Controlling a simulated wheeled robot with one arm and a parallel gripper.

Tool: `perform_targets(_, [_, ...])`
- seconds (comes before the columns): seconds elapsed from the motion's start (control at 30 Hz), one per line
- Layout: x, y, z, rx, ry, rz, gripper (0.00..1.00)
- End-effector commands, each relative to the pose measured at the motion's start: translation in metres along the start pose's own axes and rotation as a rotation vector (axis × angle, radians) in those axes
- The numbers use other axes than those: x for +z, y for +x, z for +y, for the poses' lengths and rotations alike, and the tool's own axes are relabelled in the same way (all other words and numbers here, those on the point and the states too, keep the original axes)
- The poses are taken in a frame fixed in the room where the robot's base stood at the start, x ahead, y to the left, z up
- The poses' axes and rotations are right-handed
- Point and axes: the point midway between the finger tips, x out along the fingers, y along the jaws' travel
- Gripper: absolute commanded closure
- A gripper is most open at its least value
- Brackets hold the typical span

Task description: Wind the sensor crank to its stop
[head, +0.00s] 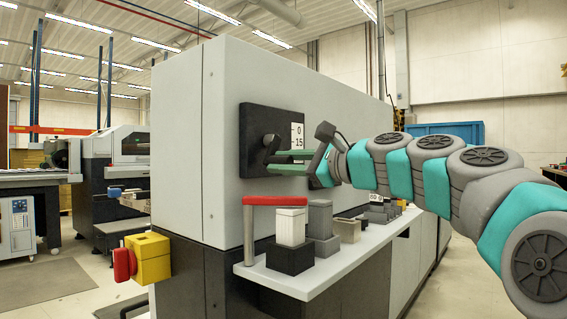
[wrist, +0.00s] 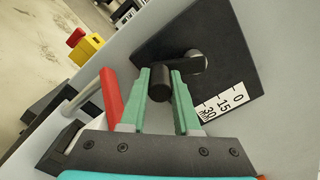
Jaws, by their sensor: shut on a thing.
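The sensor crank is a black arm with a round handle (wrist: 160,84) on a square black plate, fixed to the grey machine's side. In the wrist view its arm runs left from the pivot (wrist: 196,62). My gripper (wrist: 165,76) has its green fingers on both sides of the handle, shut on it. In the head view my gripper (head: 272,160) reaches the plate (head: 255,122) from the right, and its fingers hide much of the crank. A white scale with 0, 15 and 30 (wrist: 222,104) is on the plate; 0 and 15 show in the head view.
A shelf (head: 310,278) below the crank carries a red-topped bracket (head: 275,201), a white block on a dark base (head: 291,228) and several grey blocks. A yellow box with a red knob (head: 150,257) sticks out at the machine's left corner. The floor at left is open.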

Motion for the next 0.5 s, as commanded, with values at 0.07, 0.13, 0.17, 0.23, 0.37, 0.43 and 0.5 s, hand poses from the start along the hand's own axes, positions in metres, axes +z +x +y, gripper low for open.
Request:
perform_targets(0.07, [-0.0001, 0.0000, 0.0004, 0.001, 0.000, 0.000, 0.93])
perform_targets(0.13, [0.0000, 0.0000, 0.0004, 0.001, 0.000, 0.000, 1.00])
perform_targets(0.17, [0.0000, 0.0000, 0.0004, 0.001, 0.000, 0.000, 1.00])
perform_targets(0.23, [0.0000, 0.0000, 0.0004, 0.001, 0.000, 0.000, 1.00])
perform_targets(0.37, [0.0000, 0.0000, 0.0004, 0.001, 0.000, 0.000, 1.00])
perform_targets(0.43, [-0.0001, 0.0000, 0.0005, 0.001, -0.001, 0.000, 1.00])
perform_targets(0.5, [-0.0004, 0.0001, 0.0006, 0.001, -0.005, 0.000, 1.00])
